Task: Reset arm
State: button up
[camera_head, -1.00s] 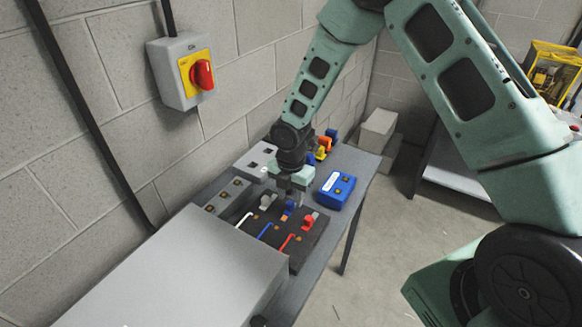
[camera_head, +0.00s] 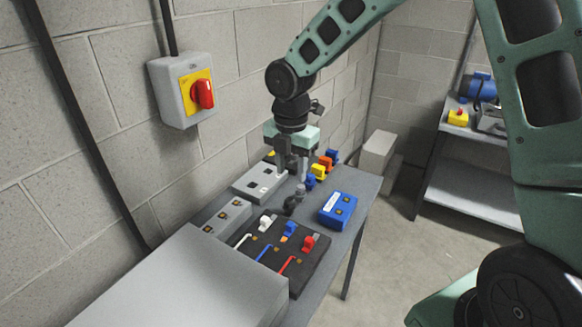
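My green arm reaches in from the right, and my gripper (camera_head: 291,172) hangs above the bench, behind the black board. Its two fingers stand apart and I see nothing held between them. The black board (camera_head: 268,257) carries a white plug (camera_head: 265,223), a blue plug (camera_head: 289,229) and a red plug (camera_head: 308,243), with white, blue and red wires beside them. A small dark grey part (camera_head: 291,204) shows just below the fingers; what it is I cannot tell.
A blue box (camera_head: 338,211) lies right of the board. Grey socket blocks (camera_head: 227,216) and a grey panel (camera_head: 258,181) lie along the wall. Coloured pieces (camera_head: 320,171) stand behind my gripper. A large grey box (camera_head: 190,283) fills the front. A red-yellow switch (camera_head: 197,88) is on the wall.

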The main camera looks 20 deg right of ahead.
dwell(0.3)
jog(key=s+a+r+m+b, duration=0.1)
jog(key=s+a+m, duration=0.3)
jog(key=s+m, duration=0.4)
jog(key=s+a+r+m+b, duration=0.1)
jog(key=s+a+m, duration=0.3)
jog(key=s+m, duration=0.5)
jog(key=s+r, duration=0.1)
jog(key=s, duration=1)
jog(key=shift+r+y, duration=0.15)
jog(key=shift+y, duration=0.15)
jog(key=shift+s+a, duration=0.1)
